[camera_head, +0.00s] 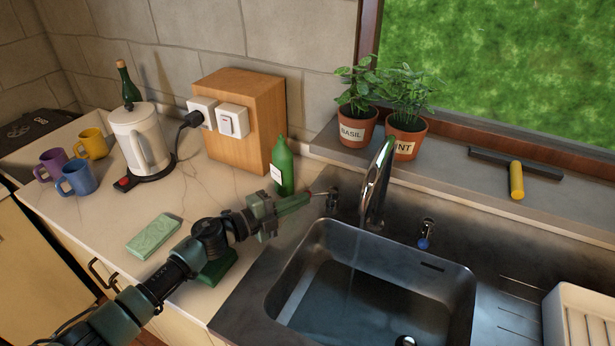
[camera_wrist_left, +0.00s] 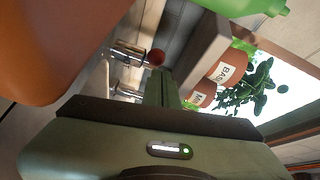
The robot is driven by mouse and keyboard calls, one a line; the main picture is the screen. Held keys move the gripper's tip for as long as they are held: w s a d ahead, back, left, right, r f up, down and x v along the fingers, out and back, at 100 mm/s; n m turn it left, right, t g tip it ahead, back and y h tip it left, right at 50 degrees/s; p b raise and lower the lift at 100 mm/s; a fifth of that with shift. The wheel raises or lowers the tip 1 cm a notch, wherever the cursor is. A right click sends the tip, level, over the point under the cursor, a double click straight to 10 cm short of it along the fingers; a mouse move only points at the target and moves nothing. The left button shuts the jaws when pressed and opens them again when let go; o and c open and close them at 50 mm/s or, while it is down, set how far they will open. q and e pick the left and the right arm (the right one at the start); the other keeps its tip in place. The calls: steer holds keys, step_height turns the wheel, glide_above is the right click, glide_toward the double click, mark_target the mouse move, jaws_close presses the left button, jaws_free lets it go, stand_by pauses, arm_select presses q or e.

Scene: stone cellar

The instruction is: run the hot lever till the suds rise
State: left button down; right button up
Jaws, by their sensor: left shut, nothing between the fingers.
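The hot lever (camera_head: 332,199) stands on the sink's back deck, left of the chrome faucet (camera_head: 376,188). In the left wrist view its rounded red end (camera_wrist_left: 156,57) shows just beyond my fingers. My left gripper (camera_head: 307,199) is shut and empty. Its fingertips (camera_wrist_left: 160,82) are close to the lever; I cannot tell whether they touch it. The cold lever (camera_head: 424,236) has a blue end and stands right of the faucet. A faint thin line, perhaps water, drops from the spout into the steel sink (camera_head: 452,284). The sink bottom looks smooth and dark blue-grey.
A green bottle (camera_head: 282,168) stands behind my left gripper, near a wooden socket block (camera_head: 246,95). Potted basil (camera_head: 354,128) and mint (camera_head: 404,135) sit on the sill. A green sponge (camera_head: 153,237) and a kettle (camera_head: 138,138) are on the left counter. A white rack (camera_head: 575,315) stands right.

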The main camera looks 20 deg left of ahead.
arm_select(q)
step_height(320, 180, up, 19)
steer(key=p, duration=0.4)
steer(key=s+a+f+n+t+y+b, duration=0.1)
steer(key=s+a+f+y+b, duration=0.1)
steer(key=s+f, duration=0.55)
steer(key=s+a+f+n+y+b, duration=0.1)
steer(key=s+f, duration=0.4)
steer(key=f, duration=0.5)
steer(key=p+x, duration=0.2)
steer(key=x, duration=0.7)
steer(key=shift+a+r, duration=0.1)
steer(key=shift+a, duration=0.1)
steer(key=w, duration=0.1)
steer(key=w+f+p, duration=0.1)
steer(key=w, duration=0.1)
steer(key=shift+w+a, duration=0.15)
steer(key=shift+w, duration=0.05)
steer(key=shift+w+a+f+p, duration=0.2)
steer(key=shift+w+a+p, duration=0.1)
steer(key=shift+w, duration=0.25)
